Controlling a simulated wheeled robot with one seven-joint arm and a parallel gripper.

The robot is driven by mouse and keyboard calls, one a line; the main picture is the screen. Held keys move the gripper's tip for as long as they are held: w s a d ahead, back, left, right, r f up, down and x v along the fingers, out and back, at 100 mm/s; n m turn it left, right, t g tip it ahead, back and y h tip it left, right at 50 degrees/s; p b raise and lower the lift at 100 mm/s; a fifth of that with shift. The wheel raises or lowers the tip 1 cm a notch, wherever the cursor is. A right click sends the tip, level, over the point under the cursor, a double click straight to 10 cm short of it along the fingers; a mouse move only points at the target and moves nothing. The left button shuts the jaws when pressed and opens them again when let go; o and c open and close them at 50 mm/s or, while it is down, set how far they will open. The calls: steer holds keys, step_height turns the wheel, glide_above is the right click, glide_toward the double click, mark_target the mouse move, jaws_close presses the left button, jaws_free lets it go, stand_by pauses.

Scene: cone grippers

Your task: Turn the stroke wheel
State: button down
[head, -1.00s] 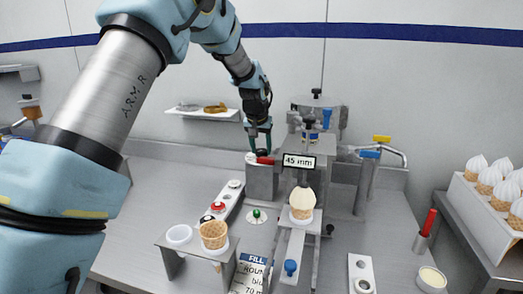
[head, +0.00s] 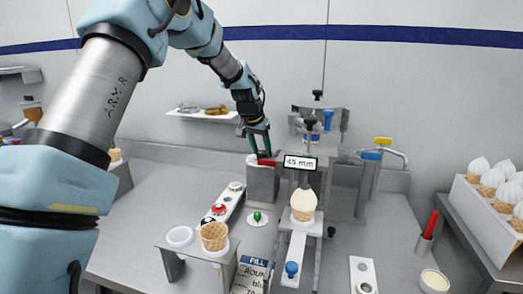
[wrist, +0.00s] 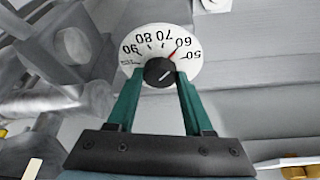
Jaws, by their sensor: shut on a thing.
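The stroke wheel is a white dial (wrist: 196,48) with black numbers from 50 to 90 and a black centre knob (wrist: 160,71). A sign reading "45 mm" (head: 300,163) stands right of the box.
A filled cone (head: 303,202) stands on the machine right of the wheel. An empty cone (head: 214,236) sits in a stand in front. A strip with red and black buttons (head: 221,208) lies on the counter. A tray of topped cones (head: 480,195) is at the right.

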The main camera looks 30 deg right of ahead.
steer(key=shift+c, duration=1.5)
jaws_free()
steer(key=b+v, duration=0.3)
steer(key=v, duration=0.7)
steer(key=shift+r, duration=0.4)
steer(key=shift+s+a, duration=0.1)
steer(key=shift+a, duration=0.05)
steer(key=s+a+f+n+y, duration=0.1)
steer(key=a+f+n, duration=0.25)
steer(key=a, duration=0.85)
steer(key=s+a+f+n+y, duration=0.15)
steer(key=a+f, duration=0.35)
steer(key=a, duration=0.7)
steer(key=s+a+f+n, duration=0.2)
steer(key=s+a+f, duration=0.1)
steer(key=s+a, duration=0.4)
steer(key=s+a+f+n+y, duration=0.1)
steer(key=s+a+f+n, duration=0.2)
steer(key=s+a, duration=0.4)
steer(key=a, duration=0.3)
steer(key=shift+f+g, duration=0.3)
steer(key=shift+g, duration=0.1)
